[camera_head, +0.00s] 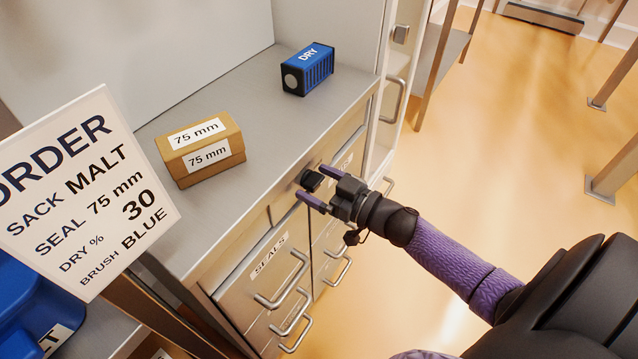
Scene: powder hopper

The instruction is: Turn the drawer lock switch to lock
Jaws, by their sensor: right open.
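The drawer lock switch (310,180) appears as a small dark knob on the front of the grey drawer cabinet (235,240), just below the worktop edge. My right gripper (320,186) is open at the cabinet front, with one purple fingertip above the knob and the other below it. The knob lies between or just in front of the fingertips; I cannot tell whether they touch it. The way the knob is turned is too small to tell. My left gripper is not in view.
A tan 75 mm box (200,150) and a blue DRY block (308,70) stand on the worktop (240,100). Drawer handles (283,280) stick out below. An order sign (85,190) and a blue container (35,300) are at left.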

